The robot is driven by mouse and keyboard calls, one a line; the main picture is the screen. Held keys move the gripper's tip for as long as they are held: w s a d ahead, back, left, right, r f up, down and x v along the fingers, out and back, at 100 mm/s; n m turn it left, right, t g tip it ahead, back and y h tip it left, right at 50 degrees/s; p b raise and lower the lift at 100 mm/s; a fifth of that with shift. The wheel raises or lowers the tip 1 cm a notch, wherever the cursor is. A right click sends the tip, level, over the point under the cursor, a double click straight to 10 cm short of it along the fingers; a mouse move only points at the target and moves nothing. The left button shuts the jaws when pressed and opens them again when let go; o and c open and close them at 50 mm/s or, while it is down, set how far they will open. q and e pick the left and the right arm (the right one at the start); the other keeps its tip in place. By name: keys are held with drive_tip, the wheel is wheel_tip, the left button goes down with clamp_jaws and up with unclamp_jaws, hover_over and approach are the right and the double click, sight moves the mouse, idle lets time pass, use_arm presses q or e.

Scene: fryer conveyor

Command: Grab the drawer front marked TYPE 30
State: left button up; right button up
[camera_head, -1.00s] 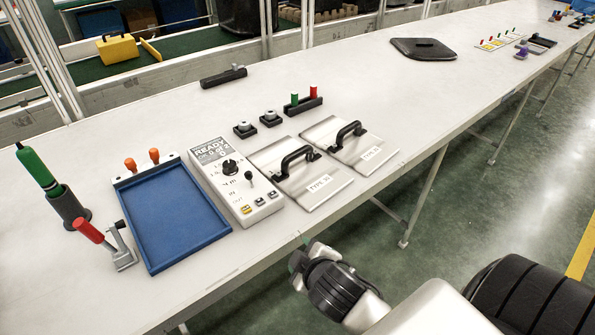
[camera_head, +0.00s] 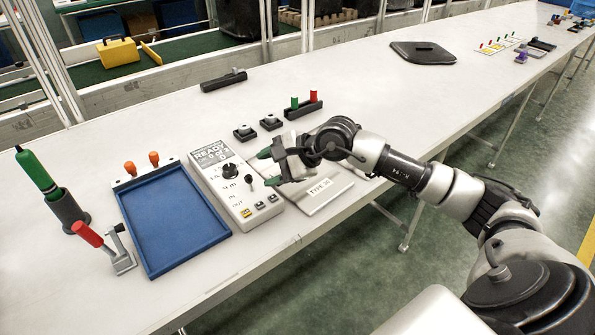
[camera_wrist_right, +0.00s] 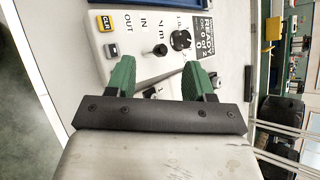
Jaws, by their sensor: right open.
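The drawer front marked TYPE 30 (camera_head: 306,202) is a pale flat plate lying on the white table, right of the control box. Its label faces the front edge. My right gripper (camera_head: 268,168) is above this plate, its green fingers apart and pointing left toward the control box. The gripper and wrist hide the plate's black handle in the head view. In the right wrist view my right gripper (camera_wrist_right: 159,78) is open, with the control box beyond the fingertips. My left gripper is not in view.
The white control box (camera_head: 226,185) with knob and buttons stands close left of the gripper. A blue tray (camera_head: 172,222) lies further left. Two small black button blocks (camera_head: 258,127) and a holder with green and red pegs (camera_head: 303,108) stand behind.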

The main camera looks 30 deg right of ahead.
drive_tip(key=d+n+g+h, duration=0.1)
drive_tip(key=d+h, duration=0.5)
drive_tip(key=d, duration=0.6)
drive_tip(key=shift+h, duration=0.3)
drive_tip(key=w+f, duration=0.3)
drive_tip(key=shift+w+d+f+p, duration=0.15)
drive_tip(key=shift+w+p, duration=0.15)
drive_tip(key=shift+p, duration=0.05)
drive_tip(key=shift+w+f, duration=0.35)
drive_tip(key=shift+w, duration=0.05)
drive_tip(key=p+x, duration=0.1)
drive_tip(key=x, duration=0.3)
drive_tip(key=shift+w+f, duration=0.1)
drive_tip(key=shift+w, duration=0.25)
clamp_jaws()
